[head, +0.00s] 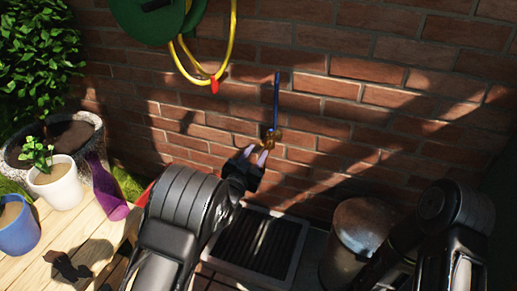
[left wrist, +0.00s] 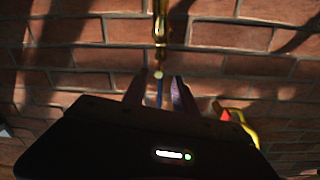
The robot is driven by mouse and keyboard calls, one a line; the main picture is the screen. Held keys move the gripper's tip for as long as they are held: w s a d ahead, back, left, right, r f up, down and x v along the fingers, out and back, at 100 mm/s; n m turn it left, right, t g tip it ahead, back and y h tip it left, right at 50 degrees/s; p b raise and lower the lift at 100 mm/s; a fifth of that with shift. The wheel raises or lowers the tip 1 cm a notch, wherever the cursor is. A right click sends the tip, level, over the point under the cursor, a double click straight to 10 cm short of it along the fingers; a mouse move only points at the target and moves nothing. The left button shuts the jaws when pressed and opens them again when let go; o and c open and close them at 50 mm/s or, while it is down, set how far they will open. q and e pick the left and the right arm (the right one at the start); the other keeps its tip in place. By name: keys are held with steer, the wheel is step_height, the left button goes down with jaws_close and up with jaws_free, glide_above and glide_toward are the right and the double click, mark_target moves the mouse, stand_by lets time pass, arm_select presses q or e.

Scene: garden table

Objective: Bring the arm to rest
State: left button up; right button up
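A brass tap (head: 270,139) is on the brick wall, with a blue pipe (head: 276,98) running up from it. My left gripper (head: 262,156) is just below the tap in the head view. In the left wrist view, the gripper's two fingers (left wrist: 159,88) stand apart with a gap between them. The fingers hold nothing that I can see. Of my right arm, only links show at the lower right of the head view; its gripper is not visible.
A yellow hose (head: 233,45) hangs from a green reel (head: 150,18) on the brick wall. A drain grate (head: 253,248) and a metal bin (head: 358,232) are below. The wooden table (head: 98,232) at left bears a white plant pot (head: 60,188), blue pot (head: 20,235) and purple vessel (head: 105,190).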

stand_by(0.3)
